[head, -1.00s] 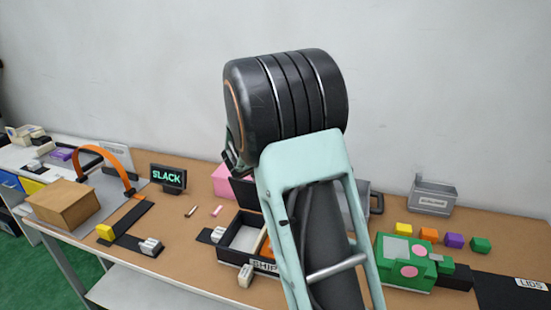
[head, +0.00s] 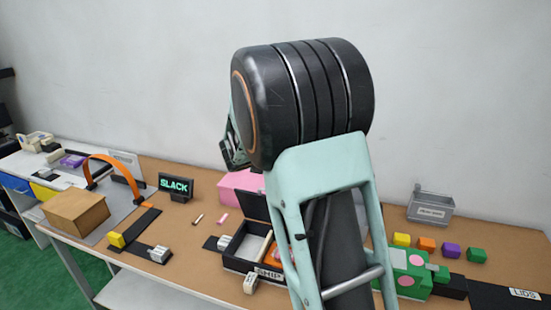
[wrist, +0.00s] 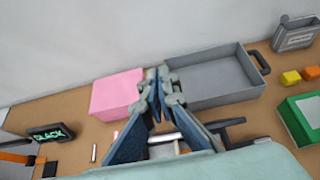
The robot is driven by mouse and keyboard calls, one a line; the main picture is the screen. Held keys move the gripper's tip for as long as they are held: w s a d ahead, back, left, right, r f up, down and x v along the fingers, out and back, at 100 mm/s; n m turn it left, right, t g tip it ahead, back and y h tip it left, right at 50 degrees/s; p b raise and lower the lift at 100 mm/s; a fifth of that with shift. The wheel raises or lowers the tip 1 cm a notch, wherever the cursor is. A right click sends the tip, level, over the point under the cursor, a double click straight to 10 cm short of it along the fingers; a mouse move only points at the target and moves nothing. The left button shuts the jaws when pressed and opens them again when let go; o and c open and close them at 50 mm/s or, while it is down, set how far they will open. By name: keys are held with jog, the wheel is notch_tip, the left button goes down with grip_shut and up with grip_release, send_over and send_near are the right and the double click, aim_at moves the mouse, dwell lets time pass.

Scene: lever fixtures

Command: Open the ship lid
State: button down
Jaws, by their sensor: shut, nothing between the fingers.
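The SHIP box (head: 238,264) is a dark open-topped box on the table in the head view, partly hidden by my arm. Its black lid (head: 254,206) stands raised along the back edge, and the pale inside shows with something orange in it. My gripper (head: 232,152) is mostly hidden behind my wrist in the head view, above and behind the box. In the wrist view my gripper (wrist: 161,78) is shut and empty, its fingertips together in front of the pink box and grey tray. Contact with the lid cannot be told.
A pink box (wrist: 117,93) and a grey tray (wrist: 205,88) stand behind the SHIP box. A green unit (head: 410,270), coloured cubes and a grey bin (head: 430,207) are to the right.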

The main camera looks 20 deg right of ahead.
jog(key=s+a+f+t+h+b, duration=0.2)
jog(key=s+a+f+t+b, duration=0.1)
jog(key=s+a+f+b, duration=1.05)
jog(key=w+d+p, duration=0.4)
jog(key=w+d, duration=0.5)
jog(key=shift+d+r+p, duration=0.2)
jog(key=shift+r+p, duration=0.2)
jog(key=shift+w, duration=0.1)
